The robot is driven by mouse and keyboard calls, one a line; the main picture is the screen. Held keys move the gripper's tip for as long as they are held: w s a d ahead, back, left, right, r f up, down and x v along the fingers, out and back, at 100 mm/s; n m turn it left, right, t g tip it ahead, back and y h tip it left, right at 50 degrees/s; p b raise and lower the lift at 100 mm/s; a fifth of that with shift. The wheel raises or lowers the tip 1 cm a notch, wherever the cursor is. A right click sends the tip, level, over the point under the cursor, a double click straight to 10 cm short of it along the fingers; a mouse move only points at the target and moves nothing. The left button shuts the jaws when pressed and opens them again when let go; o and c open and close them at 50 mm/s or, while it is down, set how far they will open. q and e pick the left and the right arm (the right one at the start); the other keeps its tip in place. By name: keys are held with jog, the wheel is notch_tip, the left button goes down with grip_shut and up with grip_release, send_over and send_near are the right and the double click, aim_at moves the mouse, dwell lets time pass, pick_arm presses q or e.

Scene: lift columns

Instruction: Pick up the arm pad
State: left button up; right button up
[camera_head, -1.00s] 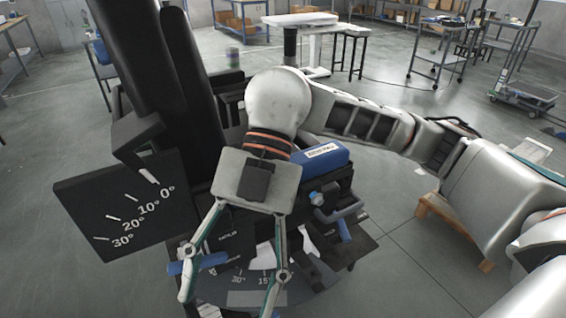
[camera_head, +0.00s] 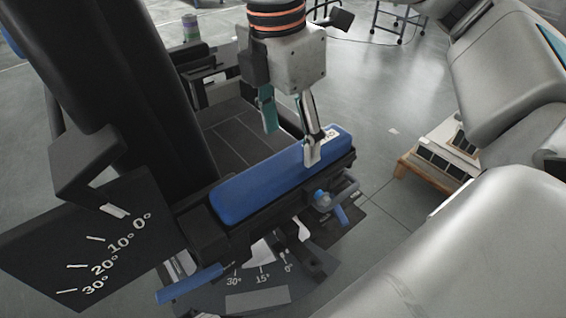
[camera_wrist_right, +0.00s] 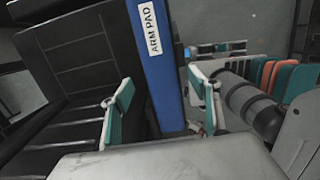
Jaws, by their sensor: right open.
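The arm pad is a long blue block (camera_head: 250,187) lying on a black support in the head view. In the wrist view the arm pad (camera_wrist_right: 165,85) carries a white "ARM PAD" label and runs between my right gripper's fingers. My right gripper (camera_head: 290,138) points down at the pad's far right part. It is open; one finger shows in front of the pad's near side and the other beyond its far side. I cannot tell whether the fingers touch it. The right gripper also shows in the wrist view (camera_wrist_right: 162,92). My left gripper is not in view.
A black angle plate (camera_head: 85,245) stands at the left, by a tall black padded part (camera_head: 120,90). A blue lever (camera_head: 190,284) and a blue knob (camera_head: 320,197) sit below the pad. A wooden pallet (camera_head: 432,170) is on the floor at right.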

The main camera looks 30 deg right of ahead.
aim_at(288, 159)
notch_tip(288, 159, down, 6)
dwell(0.4)
jog(key=c, duration=1.3)
